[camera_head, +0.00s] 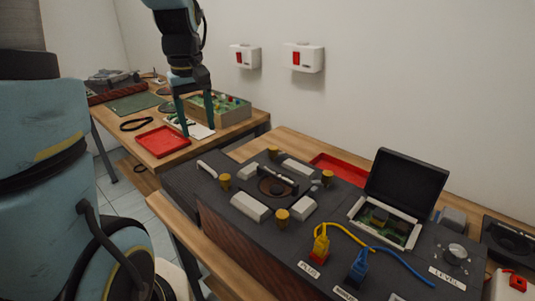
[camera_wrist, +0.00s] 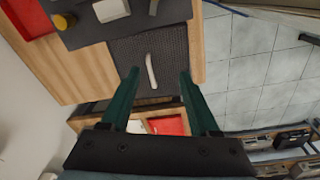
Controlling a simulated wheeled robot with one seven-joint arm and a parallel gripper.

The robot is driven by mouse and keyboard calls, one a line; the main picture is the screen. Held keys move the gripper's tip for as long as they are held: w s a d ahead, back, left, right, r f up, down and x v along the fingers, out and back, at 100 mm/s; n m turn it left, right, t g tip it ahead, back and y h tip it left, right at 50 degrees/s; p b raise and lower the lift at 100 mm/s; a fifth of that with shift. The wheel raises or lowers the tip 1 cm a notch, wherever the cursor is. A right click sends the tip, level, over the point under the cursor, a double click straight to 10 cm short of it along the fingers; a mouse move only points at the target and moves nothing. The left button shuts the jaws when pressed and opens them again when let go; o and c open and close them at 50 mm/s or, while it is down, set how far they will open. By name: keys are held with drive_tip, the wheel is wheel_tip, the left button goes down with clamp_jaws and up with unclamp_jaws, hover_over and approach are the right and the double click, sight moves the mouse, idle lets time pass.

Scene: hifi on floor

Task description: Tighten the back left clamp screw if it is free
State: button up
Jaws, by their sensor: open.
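Several yellow clamp screws stand around a round dark seat on a black fixture (camera_head: 190,181). The screw at the back left (camera_head: 273,153) stands upright, with nothing seen on top of it. The front left (camera_head: 225,182), back right (camera_head: 327,178) and front right (camera_head: 282,216) screws show too. One yellow screw shows at the upper left of the wrist view (camera_wrist: 62,20), seemingly the back left one. Whether it is loose or tight I cannot tell. My gripper (camera_head: 197,128) is open and empty, well left of the fixture and apart from every screw; its fingers point down.
A white curved handle (camera_head: 207,169) lies at the fixture's left end, also in the wrist view (camera_wrist: 151,70). Pale blocks (camera_head: 250,206) sit between the screws. An open black-lidded box (camera_head: 405,180) and cables stand to the right. A red tray (camera_head: 162,141) lies on the far table.

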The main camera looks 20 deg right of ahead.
drive_tip(key=w+d+n+b, duration=0.2)
drive_tip(key=d+b, duration=0.2)
drive_tip(key=d, duration=0.6)
drive_tip(key=r+n+b, duration=0.2)
hover_over(273, 147)
drive_tip(key=shift+g, duration=0.4)
wheel_tip(273, 147, down, 11)
drive_tip(key=shift+p, duration=0.3)
clamp_jaws()
